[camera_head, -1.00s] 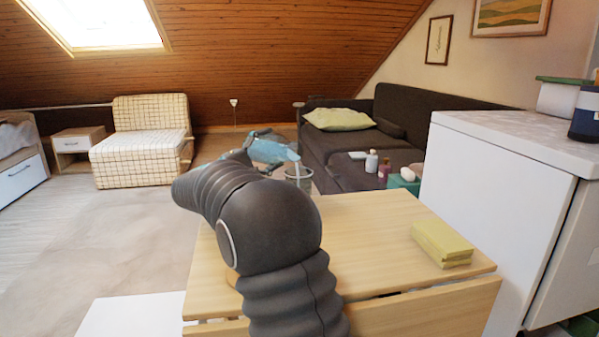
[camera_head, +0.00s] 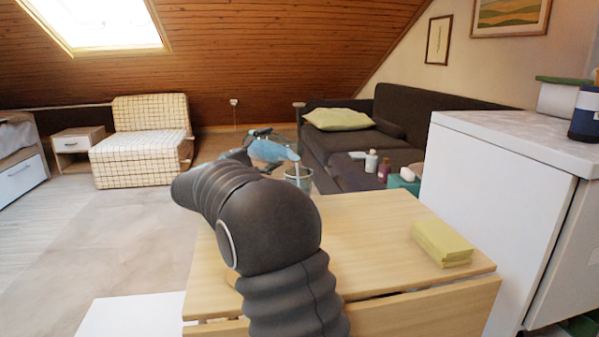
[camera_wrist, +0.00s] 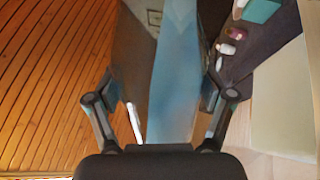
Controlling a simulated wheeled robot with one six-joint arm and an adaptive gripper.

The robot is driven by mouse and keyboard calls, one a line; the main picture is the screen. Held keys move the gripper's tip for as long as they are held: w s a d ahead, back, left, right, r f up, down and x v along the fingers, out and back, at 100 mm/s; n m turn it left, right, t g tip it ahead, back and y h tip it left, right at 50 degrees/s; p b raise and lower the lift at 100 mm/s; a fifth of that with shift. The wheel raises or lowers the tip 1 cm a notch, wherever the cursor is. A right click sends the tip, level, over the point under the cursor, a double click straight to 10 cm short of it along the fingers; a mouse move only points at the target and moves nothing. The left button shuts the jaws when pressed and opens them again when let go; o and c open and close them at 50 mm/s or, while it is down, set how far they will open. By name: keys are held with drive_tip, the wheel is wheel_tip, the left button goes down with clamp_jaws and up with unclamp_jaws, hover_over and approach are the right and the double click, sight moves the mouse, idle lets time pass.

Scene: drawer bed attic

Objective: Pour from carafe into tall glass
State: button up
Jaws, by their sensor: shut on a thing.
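The carafe (camera_head: 268,150) is bluish and see-through. It is tilted, its right end close above the tall glass. The tall glass (camera_head: 299,179) is clear with a pale bluish look and stands behind my arm at the table's far edge; its lower part is hard to make out. My gripper (camera_wrist: 170,108) is shut on the carafe, which also shows as a blue band between the fingers in the wrist view (camera_wrist: 175,65). In the head view my arm hides most of the gripper. Whether liquid is flowing cannot be told.
The wooden table (camera_head: 370,235) has a clear top apart from a yellow block (camera_head: 441,243) at its right. A white cabinet (camera_head: 490,210) stands close on the right. Small bottles (camera_head: 371,162) and a teal box (camera_head: 404,183) are beyond the table, by the dark sofa (camera_head: 430,115).

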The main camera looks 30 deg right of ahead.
drive_tip(key=shift+s+r+m, duration=0.1)
drive_tip(key=shift+r+m, duration=0.3)
drive_tip(key=shift+m, duration=0.2)
idle(2.1)
